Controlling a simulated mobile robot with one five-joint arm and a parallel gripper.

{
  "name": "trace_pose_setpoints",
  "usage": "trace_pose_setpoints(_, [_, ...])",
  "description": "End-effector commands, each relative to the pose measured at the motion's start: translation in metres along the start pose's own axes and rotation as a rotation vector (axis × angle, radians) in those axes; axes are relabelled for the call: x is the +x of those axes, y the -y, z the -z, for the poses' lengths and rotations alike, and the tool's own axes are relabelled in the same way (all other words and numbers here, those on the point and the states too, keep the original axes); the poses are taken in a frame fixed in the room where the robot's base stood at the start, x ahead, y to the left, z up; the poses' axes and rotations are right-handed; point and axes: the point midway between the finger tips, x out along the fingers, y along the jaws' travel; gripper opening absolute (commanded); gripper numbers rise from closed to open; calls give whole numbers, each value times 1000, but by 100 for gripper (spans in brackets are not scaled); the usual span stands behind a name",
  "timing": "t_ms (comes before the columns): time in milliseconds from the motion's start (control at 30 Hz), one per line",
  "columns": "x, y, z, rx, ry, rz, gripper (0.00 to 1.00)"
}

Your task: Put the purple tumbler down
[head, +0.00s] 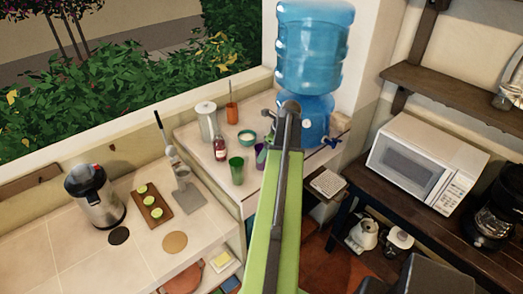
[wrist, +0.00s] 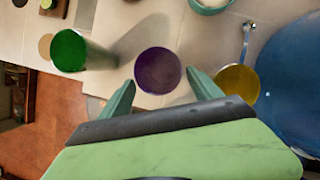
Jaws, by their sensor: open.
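The purple tumbler (wrist: 158,70) shows in the wrist view from above as a dark purple round, upright on the pale counter. My gripper (wrist: 160,78) is open, with one green finger on each side of the tumbler's near edge. There is a visible gap to each finger, and the tumbler is not gripped. In the head view the purple tumbler (head: 260,156) is partly hidden behind my green arm, and my gripper's fingers cannot be made out.
A green tumbler (wrist: 69,50) stands left of the purple one, and a yellow cup (wrist: 238,84) stands close right of it. The blue water dispenser (head: 315,45) rises beyond. A teal bowl (head: 247,137) and a dark red jar (head: 220,148) stand behind. The counter's front edge is near.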

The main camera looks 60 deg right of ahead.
Motion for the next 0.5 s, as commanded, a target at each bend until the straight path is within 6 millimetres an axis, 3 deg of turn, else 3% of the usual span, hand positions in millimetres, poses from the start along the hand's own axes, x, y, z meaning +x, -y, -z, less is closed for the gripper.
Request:
trace_pose_setpoints(33, [-24, 0, -5, 0, 0, 0, 73])
trace_pose_setpoints(200, [-65, 0, -5, 1, 0, -1, 73])
trace_pose_setpoints(500, [-112, 0, -2, 0, 0, 0, 73])
